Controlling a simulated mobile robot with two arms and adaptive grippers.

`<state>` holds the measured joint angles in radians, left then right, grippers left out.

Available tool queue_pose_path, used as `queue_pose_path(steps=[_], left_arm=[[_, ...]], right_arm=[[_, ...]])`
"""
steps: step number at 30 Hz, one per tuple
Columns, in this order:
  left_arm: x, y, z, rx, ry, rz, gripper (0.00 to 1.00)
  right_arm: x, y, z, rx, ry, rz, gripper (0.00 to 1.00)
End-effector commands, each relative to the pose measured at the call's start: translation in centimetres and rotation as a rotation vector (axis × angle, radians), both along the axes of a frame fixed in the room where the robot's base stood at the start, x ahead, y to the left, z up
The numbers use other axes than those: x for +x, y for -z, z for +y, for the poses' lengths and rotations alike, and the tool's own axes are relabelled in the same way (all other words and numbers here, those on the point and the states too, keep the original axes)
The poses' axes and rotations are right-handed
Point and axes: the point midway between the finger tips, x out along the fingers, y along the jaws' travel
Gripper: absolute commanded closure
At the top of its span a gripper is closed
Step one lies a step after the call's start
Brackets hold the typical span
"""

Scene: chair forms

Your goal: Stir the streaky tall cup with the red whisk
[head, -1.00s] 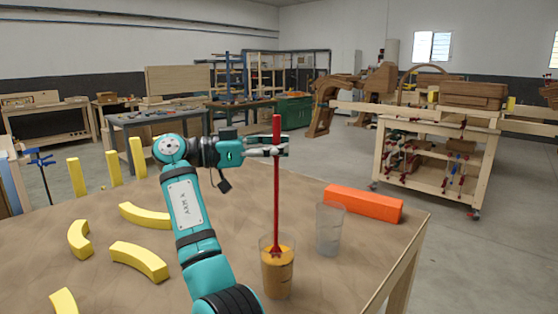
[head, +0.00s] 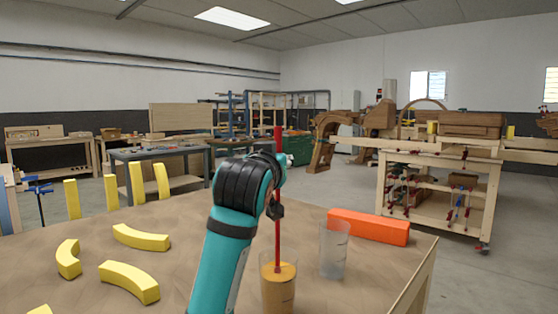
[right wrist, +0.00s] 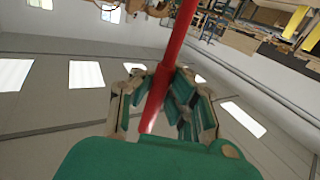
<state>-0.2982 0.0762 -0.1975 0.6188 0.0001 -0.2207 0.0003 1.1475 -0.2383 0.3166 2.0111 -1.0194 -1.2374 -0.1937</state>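The streaky tall cup (head: 278,293) stands upright near the front of the table, filled with orange-brown contents, its bottom cut off by the picture edge. The red whisk (head: 278,242) stands nearly upright with its lower end in the cup; its tip is hidden in the contents. In the right wrist view the whisk (right wrist: 178,50) runs between the fingers of my right gripper (right wrist: 158,100), which is closed around it. In the head view my teal arm hides most of that gripper, above the cup. My left gripper is not in view.
A clear, empty-looking cup (head: 334,252) stands just right of the streaky cup. An orange block (head: 368,226) lies behind it. Several yellow curved blocks (head: 130,282) lie on the left of the table (head: 190,222), with upright yellow pieces (head: 111,192) behind.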

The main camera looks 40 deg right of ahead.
Motion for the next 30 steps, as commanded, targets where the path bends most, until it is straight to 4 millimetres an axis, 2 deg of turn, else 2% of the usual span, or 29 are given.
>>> queue_pose_path(steps=[17,30], left_arm=[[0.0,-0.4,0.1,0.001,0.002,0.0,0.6],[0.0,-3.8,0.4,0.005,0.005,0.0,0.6]], right_arm=[[0.0,-0.4,0.1,-0.003,-0.05,-0.002,1.0],[0.0,-3.9,0.1,-0.002,-0.049,-0.002,1.0]])
